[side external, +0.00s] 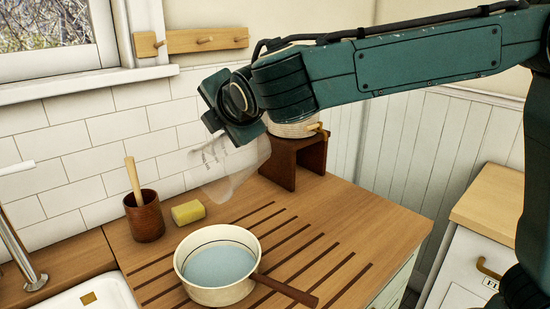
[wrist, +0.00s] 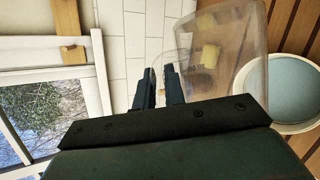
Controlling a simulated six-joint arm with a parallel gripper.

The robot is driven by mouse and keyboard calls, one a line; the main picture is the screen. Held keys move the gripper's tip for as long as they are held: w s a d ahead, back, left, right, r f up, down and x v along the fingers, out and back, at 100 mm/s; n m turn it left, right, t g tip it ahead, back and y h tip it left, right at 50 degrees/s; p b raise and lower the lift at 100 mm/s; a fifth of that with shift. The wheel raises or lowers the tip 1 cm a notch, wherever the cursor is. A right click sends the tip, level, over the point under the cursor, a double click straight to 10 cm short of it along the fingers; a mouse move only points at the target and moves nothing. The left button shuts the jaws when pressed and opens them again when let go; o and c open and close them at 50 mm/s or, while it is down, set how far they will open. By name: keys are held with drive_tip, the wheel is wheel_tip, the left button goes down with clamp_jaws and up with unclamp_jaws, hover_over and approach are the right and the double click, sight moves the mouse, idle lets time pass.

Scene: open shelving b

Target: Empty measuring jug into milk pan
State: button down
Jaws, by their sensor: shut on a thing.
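The clear measuring jug (side external: 232,168) hangs tilted in the air above the worktop, behind the milk pan. I see no liquid in the jug, though its clear wall makes this hard to tell. My gripper (side external: 212,122) is shut on the jug, seemingly at its handle side; the fingers (wrist: 165,85) and jug (wrist: 250,55) also show in the wrist view. The cream milk pan (side external: 215,295) stands upright on the worktop with pale blue liquid inside and its brown handle pointing right. It shows at the right of the wrist view (wrist: 290,128), beside the jug.
A yellow sponge (side external: 188,212) and a brown pot (side external: 144,222) holding a wooden-handled tool stand left of the jug. A dark wooden stand (side external: 300,165) bears a round container (side external: 293,128) behind. A sink (side external: 105,298) and tap (side external: 20,255) lie left. The worktop's right side is clear.

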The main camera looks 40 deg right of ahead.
drive_tip(key=shift+w+d+f+m+g+y, duration=0.2)
drive_tip(key=shift+d+m+y, duration=0.1)
drive_tip(key=shift+d, duration=0.35)
drive_tip(key=shift+w+d+f+m+g+y, duration=0.1)
drive_tip(key=shift+d+f+m+y, duration=0.15)
drive_tip(key=shift+d, duration=0.4)
drive_tip(key=shift+w+d+f+m+g+y, duration=0.15)
drive_tip(key=shift+d+f+m+y, duration=0.15)
drive_tip(key=shift+d, duration=0.25)
drive_tip(key=shift+w+d+f+m+g+y, duration=0.15)
drive_tip(key=shift+d+f+y, duration=0.15)
drive_tip(key=shift+d, duration=0.2)
drive_tip(key=w+d+f+m+g+y, duration=0.1)
drive_tip(key=d+f+m+y, duration=0.3)
drive_tip(key=f, duration=0.5)
drive_tip(key=w+d+f+m+g+y, duration=0.1)
drive_tip(key=w+d+f+m+y, duration=0.1)
drive_tip(key=d+f+y, duration=0.5)
drive_tip(key=shift+w+d+f+m, duration=0.3)
drive_tip(key=shift+d+f+m, duration=0.7)
drive_tip(key=shift+f, duration=0.6)
drive_tip(key=shift+r, duration=0.1)
drive_tip(key=shift+r, duration=2.9)
